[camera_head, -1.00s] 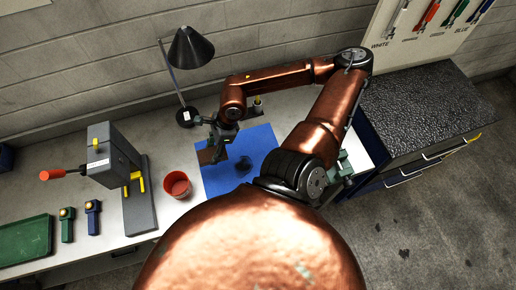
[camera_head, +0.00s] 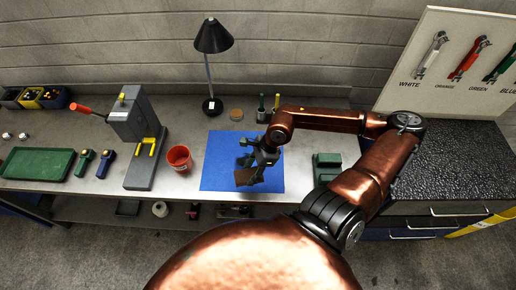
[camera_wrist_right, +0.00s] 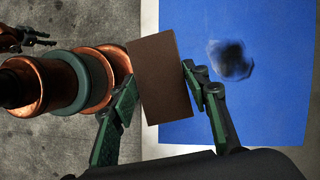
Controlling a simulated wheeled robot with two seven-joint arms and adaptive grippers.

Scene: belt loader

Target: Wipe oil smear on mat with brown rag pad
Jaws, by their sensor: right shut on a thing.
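My right gripper (camera_head: 250,170) is shut on the brown rag pad (camera_head: 246,177) over the front middle of the blue mat (camera_head: 215,175). In the right wrist view the pad (camera_wrist_right: 160,85) sits between the two green fingers and covers part of the mat's edge. The dark oil smear (camera_wrist_right: 231,60) lies on the mat to the right of the pad, apart from it in the picture. In the head view the gripper mostly hides the smear. A small dark gripper shape, likely my left gripper (camera_wrist_right: 25,40), shows at the wrist view's upper left; its jaws are unclear.
A red cup (camera_head: 179,160) stands just left of the mat, with a grey press (camera_head: 140,125) beyond it. A black lamp (camera_head: 212,70) and small bottles (camera_head: 262,110) stand behind. A green block (camera_head: 327,168) is right of the mat. A green tray (camera_head: 38,163) lies far left.

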